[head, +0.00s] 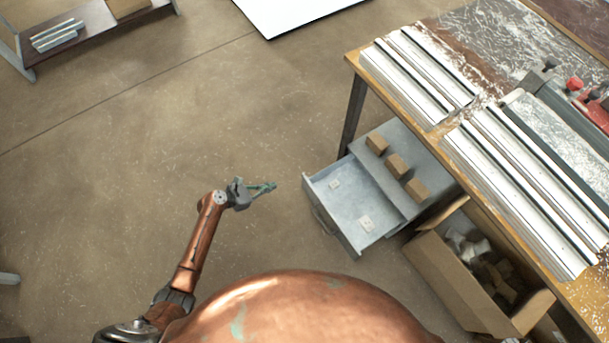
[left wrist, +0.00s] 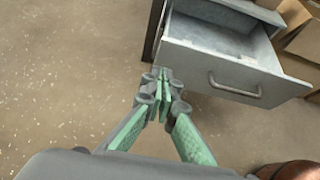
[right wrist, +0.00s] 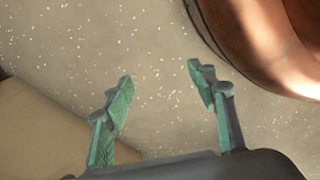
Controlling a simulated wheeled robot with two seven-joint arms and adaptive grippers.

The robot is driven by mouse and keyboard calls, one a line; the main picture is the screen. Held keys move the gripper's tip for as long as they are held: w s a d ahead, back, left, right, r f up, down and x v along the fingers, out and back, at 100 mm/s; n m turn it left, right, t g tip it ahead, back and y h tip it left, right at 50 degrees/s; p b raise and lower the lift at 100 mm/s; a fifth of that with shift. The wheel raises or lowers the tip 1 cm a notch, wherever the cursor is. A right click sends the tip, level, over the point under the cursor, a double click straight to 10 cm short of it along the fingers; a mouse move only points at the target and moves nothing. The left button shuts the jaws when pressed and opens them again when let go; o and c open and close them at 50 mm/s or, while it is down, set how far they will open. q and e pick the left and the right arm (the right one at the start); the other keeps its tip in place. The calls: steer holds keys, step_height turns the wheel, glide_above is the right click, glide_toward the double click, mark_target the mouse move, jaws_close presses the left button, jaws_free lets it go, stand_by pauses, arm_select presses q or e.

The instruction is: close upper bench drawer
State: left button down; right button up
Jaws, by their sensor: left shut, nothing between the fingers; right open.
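The upper bench drawer (head: 349,203) is a grey metal drawer, pulled out from the grey cabinet (head: 413,158) under the bench. Two small light items lie in it. In the left wrist view the drawer front (left wrist: 215,78) shows a bar handle (left wrist: 235,88). My left gripper (head: 273,186) is shut and empty, left of the drawer front and apart from it in the head view. In the left wrist view its fingertips (left wrist: 163,77) appear near the front's left corner. My right gripper (right wrist: 158,75) is open and empty above the floor; the drawer is not in its view.
Several wooden blocks (head: 397,166) stand on the cabinet top. An open cardboard box (head: 455,278) with scraps stands right of the drawer. The workbench (head: 436,130) carries metal profiles above. A bench leg (head: 353,110) stands behind the drawer.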

arm_select(q)
steer(key=r+b+x, duration=0.1)
steer(key=b+x, duration=0.4)
steer(key=x, duration=0.7)
steer(key=shift+w+d+r+b, duration=0.2)
steer(key=shift+w+d+b, duration=0.15)
steer(key=shift+w+d, duration=0.1)
arm_select(e)
steer(key=w+a+r, duration=0.2)
steer(key=r, duration=0.7)
steer(key=w+a+r, duration=0.1)
steer(key=w+r, duration=0.1)
steer(key=r, duration=0.6)
steer(key=shift+w+a+r+y, duration=0.2)
steer(key=shift+a+r+y, duration=0.1)
steer(key=shift+a+r, duration=0.05)
